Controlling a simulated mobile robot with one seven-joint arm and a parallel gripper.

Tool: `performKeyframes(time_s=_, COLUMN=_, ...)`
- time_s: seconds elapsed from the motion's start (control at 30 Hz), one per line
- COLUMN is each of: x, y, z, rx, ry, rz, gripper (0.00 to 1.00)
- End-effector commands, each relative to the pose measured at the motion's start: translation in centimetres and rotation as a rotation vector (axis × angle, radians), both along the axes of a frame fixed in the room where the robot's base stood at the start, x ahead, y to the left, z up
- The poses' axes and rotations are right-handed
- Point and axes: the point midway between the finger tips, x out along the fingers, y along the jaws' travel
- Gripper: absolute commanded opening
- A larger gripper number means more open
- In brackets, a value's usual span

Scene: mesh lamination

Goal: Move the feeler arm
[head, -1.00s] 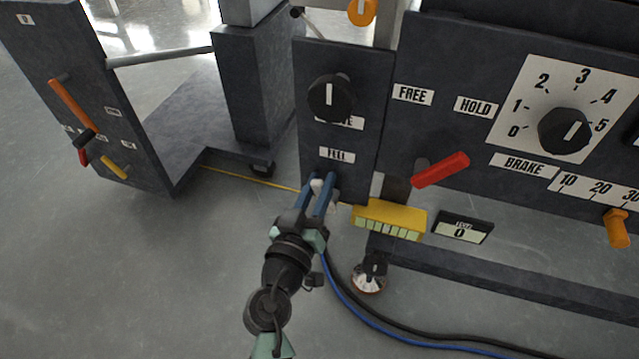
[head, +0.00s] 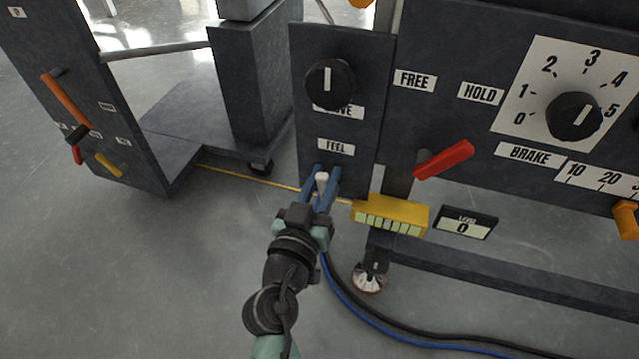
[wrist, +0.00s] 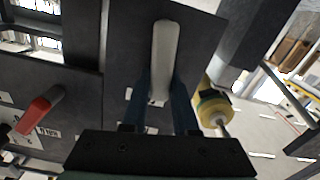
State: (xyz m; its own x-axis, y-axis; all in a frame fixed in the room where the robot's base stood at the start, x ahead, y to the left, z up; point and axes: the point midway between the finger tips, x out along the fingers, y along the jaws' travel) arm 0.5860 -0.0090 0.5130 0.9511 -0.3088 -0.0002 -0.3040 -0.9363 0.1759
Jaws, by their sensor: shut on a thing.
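The feeler arm is a short white lever (head: 321,179) below the FEEL label (head: 336,147) on a narrow dark panel (head: 365,130). My gripper (head: 326,174) has blue fingers, one on each side of the lever, and is shut on it. In the wrist view the white lever (wrist: 163,55) stands out long and pale between the two blue fingers (wrist: 162,95). The fingers hide part of its sides, and its lower end is hidden.
A black knob (head: 330,84) sits above on the same panel. Blue and black cables run along the floor. Open floor lies to the left.

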Motion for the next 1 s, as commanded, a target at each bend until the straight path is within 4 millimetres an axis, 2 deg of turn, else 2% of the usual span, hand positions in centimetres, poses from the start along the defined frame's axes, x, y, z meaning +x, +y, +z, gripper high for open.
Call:
performKeyframes(time_s=0.03, x=-0.1, y=-0.3, z=-0.5, rx=0.036, ry=-0.012, rz=-0.002, gripper=0.0)
performKeyframes(time_s=0.5, x=-0.7, y=-1.8, z=-0.4, rx=0.336, ry=-0.108, rz=-0.001, gripper=0.0)
performKeyframes(time_s=1.0, x=-0.8, y=-2.2, z=-0.3, rx=0.424, ry=-0.134, rz=-0.001, gripper=0.0)
